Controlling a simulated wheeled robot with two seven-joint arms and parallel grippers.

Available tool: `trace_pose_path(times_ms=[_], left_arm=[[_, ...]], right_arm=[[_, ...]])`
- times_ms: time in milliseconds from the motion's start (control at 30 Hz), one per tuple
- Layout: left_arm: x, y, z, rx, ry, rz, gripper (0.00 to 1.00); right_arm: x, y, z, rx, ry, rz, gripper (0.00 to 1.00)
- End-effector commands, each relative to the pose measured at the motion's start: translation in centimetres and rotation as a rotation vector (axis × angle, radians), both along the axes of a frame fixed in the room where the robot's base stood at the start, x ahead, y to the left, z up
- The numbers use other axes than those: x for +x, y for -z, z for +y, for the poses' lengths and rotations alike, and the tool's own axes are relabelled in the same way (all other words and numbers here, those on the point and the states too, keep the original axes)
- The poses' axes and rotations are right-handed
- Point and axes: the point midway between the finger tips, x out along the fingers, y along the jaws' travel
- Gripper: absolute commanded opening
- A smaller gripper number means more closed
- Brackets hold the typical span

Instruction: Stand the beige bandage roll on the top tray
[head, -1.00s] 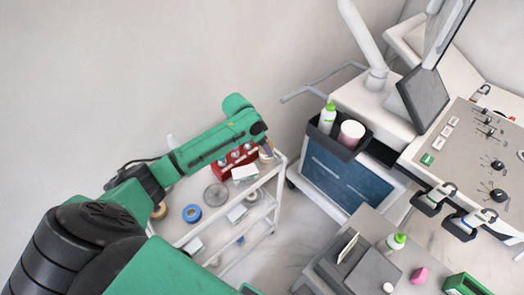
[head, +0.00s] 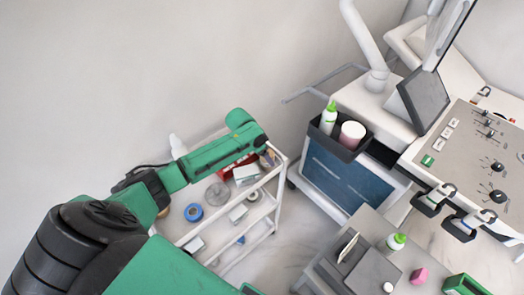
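A white trolley stands left of centre; its top tray (head: 255,187) carries several small items. A small beige-brown thing (head: 268,158) shows at the tray's far right corner, just below the dark end of my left arm; I cannot tell if it is the beige bandage roll. A tan round item (head: 163,212) is partly hidden behind my arm at the tray's left. My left arm reaches over the tray from the left. Its wrist hides the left gripper's fingers, so their state does not show. My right gripper is not in view.
A blue tape roll (head: 194,212), a grey disc (head: 217,193) and a partly covered red rack (head: 228,171) are on the trolley. A white bottle (head: 177,146) stands behind my arm. A blue-fronted cabinet (head: 345,180) and a grey desk (head: 340,275) are to the right.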

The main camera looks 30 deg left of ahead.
Motion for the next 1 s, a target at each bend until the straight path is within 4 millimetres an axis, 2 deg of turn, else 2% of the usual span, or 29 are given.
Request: trace_pose_path(times_ms=[167, 400, 533, 700, 1000], left_arm=[[-0.8, -2.4, 0.5, 0.001, 0.0, -0.002, 0.75], [-2.8, -7.8, 1.6, 0.003, 0.001, -0.003, 0.75], [-3.6, -10.1, 2.1, 0.001, 0.001, -0.001, 0.75], [-4.0, -11.0, 2.2, 0.0, 0.0, 0.0, 0.75], [-4.0, -11.0, 2.2, 0.0, -0.001, 0.0, 0.75]], right_arm=[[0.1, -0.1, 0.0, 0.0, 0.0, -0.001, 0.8], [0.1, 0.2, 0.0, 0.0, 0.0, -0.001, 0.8], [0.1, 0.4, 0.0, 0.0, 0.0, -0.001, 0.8], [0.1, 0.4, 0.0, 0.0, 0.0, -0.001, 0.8], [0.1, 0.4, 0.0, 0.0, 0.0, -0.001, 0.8]])
